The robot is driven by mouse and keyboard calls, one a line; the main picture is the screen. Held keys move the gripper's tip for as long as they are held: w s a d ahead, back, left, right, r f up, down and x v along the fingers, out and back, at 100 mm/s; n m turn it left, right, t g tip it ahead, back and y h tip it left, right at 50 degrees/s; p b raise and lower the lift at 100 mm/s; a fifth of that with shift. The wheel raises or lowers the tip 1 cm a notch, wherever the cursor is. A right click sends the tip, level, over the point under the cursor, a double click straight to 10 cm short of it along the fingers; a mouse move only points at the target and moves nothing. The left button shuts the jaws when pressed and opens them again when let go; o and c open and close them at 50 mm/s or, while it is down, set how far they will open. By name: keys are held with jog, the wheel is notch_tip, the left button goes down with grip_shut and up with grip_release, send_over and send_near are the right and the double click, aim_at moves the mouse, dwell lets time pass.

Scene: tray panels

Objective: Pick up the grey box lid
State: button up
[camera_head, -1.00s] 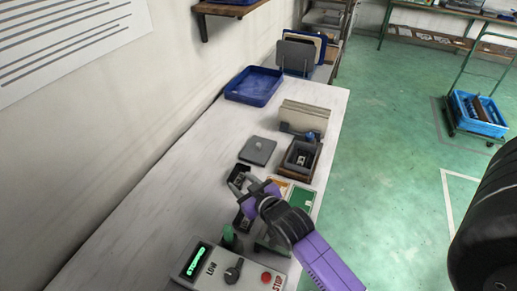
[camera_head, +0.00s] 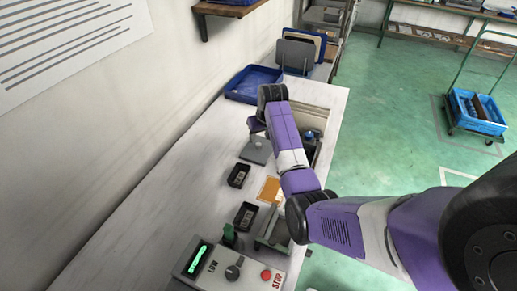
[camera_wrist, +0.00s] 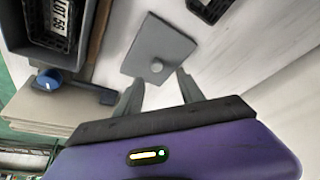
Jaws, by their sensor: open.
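The grey box lid (camera_head: 257,151) lies flat on the white table, a square plate with a small round knob on top. In the wrist view the lid (camera_wrist: 152,42) is just beyond my fingertips, with its knob near the gap between them. My gripper (camera_wrist: 159,77) is open and empty, with its fingers spread on either side of the knob's line. In the head view my gripper (camera_head: 257,127) is above the far side of the lid, partly hidden by my arm. A grey open box (camera_wrist: 86,48) holding a dark labelled part is left of the lid in the wrist view.
Small black bins (camera_head: 238,176) and an orange card (camera_head: 270,190) lie nearer. A control box (camera_head: 238,269) is at the front. A blue tray (camera_head: 252,84) is at the back. The table left of the lid is clear.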

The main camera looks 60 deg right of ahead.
aim_at(259, 144)
jog(key=shift+s+d+p+x, duration=0.15)
jog(key=shift+p+x, duration=0.1)
jog(key=shift+x, duration=1.5)
jog(key=shift+s+d+p+x, duration=0.1)
jog(key=shift+p+x, duration=0.15)
jog(key=shift+x, duration=1.5)
grip_shut()
